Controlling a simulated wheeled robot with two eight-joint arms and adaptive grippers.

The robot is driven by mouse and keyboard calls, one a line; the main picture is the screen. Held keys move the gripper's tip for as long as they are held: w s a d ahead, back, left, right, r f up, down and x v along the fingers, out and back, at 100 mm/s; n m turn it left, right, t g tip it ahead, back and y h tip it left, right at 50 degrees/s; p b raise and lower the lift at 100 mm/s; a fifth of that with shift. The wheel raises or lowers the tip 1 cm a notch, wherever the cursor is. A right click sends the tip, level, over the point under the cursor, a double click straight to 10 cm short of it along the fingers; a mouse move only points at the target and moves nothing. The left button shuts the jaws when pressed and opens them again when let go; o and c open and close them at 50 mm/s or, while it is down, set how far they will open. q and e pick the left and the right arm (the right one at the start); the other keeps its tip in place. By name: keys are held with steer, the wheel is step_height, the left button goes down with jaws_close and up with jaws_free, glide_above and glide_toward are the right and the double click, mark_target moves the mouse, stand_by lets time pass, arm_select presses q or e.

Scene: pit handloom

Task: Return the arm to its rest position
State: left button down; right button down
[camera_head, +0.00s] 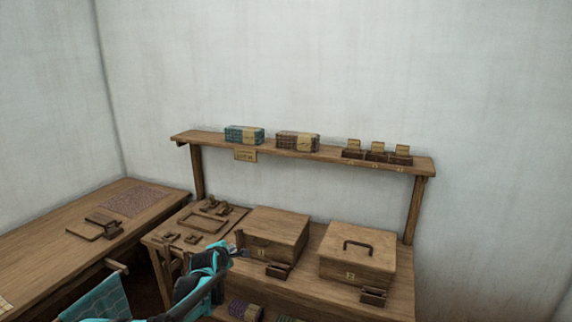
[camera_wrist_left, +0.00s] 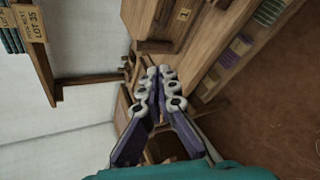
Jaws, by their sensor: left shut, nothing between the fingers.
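My left gripper (camera_head: 238,245) comes in from the lower left on its teal and dark arm, in front of the left side of wooden box 1 (camera_head: 277,229). In the left wrist view its two fingers (camera_wrist_left: 160,75) are together at the tips, with nothing between them. I cannot tell from these views whether it touches the box. My right gripper is in neither view.
Box 2 (camera_head: 357,260), with a dark handle, stands to the right on the bench. A raised shelf (camera_head: 335,159) behind carries wrapped bundles (camera_head: 244,135) and small card holders (camera_head: 376,153). A wooden frame (camera_head: 203,221) lies left of box 1. Another table (camera_head: 60,240) stands at left.

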arm_select(q)
steer(key=s+d+r+m+g, duration=0.1)
steer(key=s+r+m, duration=0.3)
steer(key=s, duration=0.7)
steer(key=s+d+r+m+g, duration=0.1)
steer(key=s+r+m, duration=0.1)
steer(key=s+m, duration=0.7)
steer(key=s+f+m+g, duration=0.1)
steer(key=s+f+m, duration=0.2)
steer(key=s, duration=0.9)
steer(key=s+f+m+g, duration=0.1)
steer(key=s+f+m, duration=0.3)
steer(key=s, duration=0.8)
steer(key=shift+s+d+m+g+y, duration=0.2)
steer(key=shift+s+m+g+y, duration=0.15)
steer(key=shift+m, duration=0.65)
steer(key=shift+a+r, duration=0.1)
steer(key=shift+r, duration=0.05)
